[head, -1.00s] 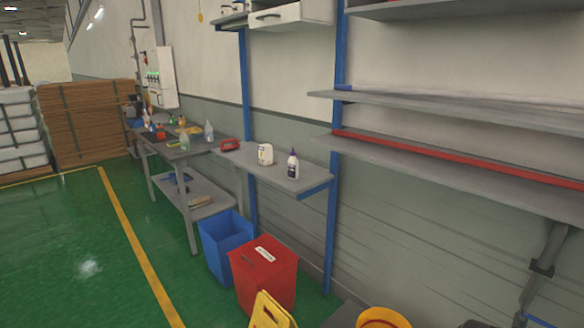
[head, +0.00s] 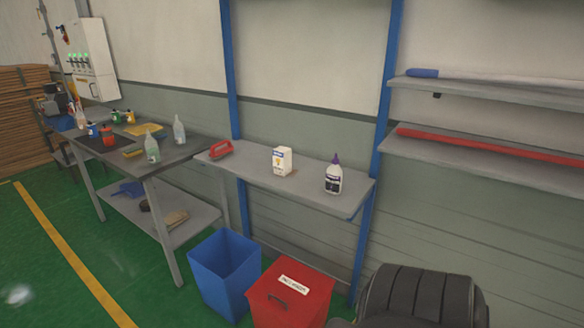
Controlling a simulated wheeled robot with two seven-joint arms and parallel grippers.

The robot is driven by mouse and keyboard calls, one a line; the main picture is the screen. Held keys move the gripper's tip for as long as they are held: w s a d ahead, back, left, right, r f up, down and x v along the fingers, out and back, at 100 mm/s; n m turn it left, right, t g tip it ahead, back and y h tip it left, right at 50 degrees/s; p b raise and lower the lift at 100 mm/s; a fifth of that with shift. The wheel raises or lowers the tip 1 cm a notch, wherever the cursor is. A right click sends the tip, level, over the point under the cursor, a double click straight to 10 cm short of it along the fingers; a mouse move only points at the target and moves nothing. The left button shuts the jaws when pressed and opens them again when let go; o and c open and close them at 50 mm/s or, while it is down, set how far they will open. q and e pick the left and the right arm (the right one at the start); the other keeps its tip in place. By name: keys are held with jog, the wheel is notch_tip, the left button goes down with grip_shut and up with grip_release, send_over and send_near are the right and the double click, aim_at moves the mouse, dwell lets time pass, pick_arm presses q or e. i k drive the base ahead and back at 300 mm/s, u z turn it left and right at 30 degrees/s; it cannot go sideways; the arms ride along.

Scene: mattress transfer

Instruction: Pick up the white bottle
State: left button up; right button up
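A white bottle (head: 333,178) with a purple cap and a dark label stands upright near the right end of a grey wall shelf (head: 257,174). A white carton-like container (head: 282,161) with a small label stands to its left on the same shelf. Neither of my grippers shows in the head view.
A red-handled tool (head: 220,149) lies at the shelf's left end. A blue bin (head: 225,271) and a red lidded bin (head: 290,293) stand below. A workbench (head: 178,153) with several bottles is at left. A black ribbed object (head: 424,298) fills the lower right. Green floor is open at left.

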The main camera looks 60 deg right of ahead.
aim_at(334, 174)
jog(key=i, duration=1.85)
jog(key=z, duration=4.35)
